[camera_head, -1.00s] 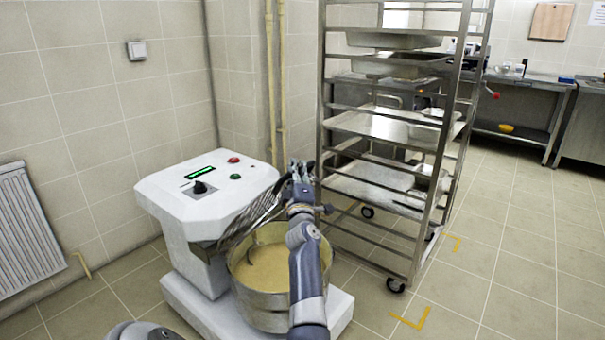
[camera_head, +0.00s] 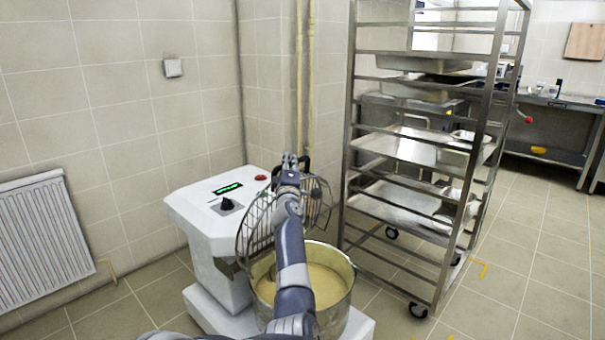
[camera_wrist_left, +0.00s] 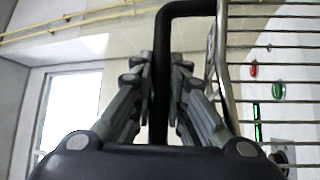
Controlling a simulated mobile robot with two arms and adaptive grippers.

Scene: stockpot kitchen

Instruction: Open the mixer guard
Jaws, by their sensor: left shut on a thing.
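The white mixer (camera_head: 207,213) stands at the middle left with a metal bowl (camera_head: 336,302) of yellowish dough or batter. Its wire guard (camera_head: 257,229) is tilted up above the bowl, so the bowl's mouth is largely uncovered. My left gripper (camera_head: 290,160) is at the top of the guard, shut on the black guard handle (camera_head: 306,164). In the left wrist view the black handle (camera_wrist_left: 162,75) runs between the two fingers, with the guard's wires (camera_wrist_left: 270,60) to the right. My arm hides part of the bowl and guard. My right gripper is not in view.
A tall metal rack (camera_head: 440,170) with trays stands close to the right of the mixer. A wall with pipes (camera_head: 305,90) is behind, and a radiator (camera_head: 40,235) is at the left. Tiled floor (camera_head: 530,260) is clear at the right.

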